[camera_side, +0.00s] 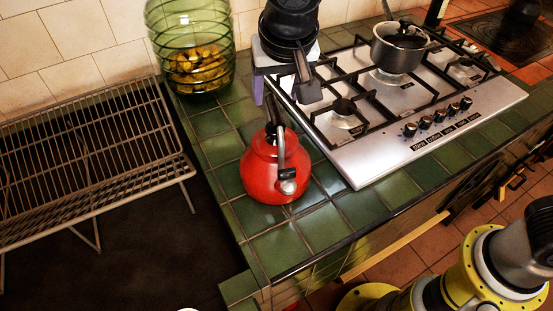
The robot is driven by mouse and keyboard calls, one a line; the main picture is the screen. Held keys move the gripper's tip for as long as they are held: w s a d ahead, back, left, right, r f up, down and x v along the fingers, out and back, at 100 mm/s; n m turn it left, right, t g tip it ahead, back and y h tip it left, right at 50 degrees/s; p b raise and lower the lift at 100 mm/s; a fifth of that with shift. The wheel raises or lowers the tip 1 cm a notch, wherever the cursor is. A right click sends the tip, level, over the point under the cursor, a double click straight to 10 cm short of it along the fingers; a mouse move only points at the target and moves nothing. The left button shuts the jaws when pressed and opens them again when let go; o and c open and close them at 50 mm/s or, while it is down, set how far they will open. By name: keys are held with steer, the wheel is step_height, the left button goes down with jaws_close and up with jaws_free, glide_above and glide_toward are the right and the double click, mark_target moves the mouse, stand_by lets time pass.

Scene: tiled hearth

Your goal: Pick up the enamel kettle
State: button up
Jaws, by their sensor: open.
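The red enamel kettle (262,180) stands upright on the green tiled counter, left of the hob. A grey and black arched part, which looks like its handle, rises over its top and comes down its front. My gripper (283,101) appears at the top centre, a pale crosspiece below black wrist parts, with two fingers spread apart. It is open, and nothing shows between the fingers. The fingers look close above and behind the kettle in the picture, apart from its red body. The exact gap in depth is hard to tell.
A steel gas hob (425,100) with black grates lies right of the kettle. A saucepan (397,55) stands on it. A green glass jar (190,55) stands behind left. A wire rack (85,160) fills the left. Green tiles (278,250) in front of the kettle are clear.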

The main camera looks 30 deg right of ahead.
mark_target(276, 113)
steer(key=x, duration=0.3)
steer(key=shift+d+f, duration=0.1)
steer(key=shift+f, duration=0.05)
steer(key=shift+s+x, duration=0.15)
steer(key=shift+x, duration=1.2)
steer(key=shift+s+x, duration=0.15)
steer(key=shift+x, duration=1.2)
steer(key=shift+f, duration=0.15)
jaws_close()
steer(key=shift+r, duration=0.25)
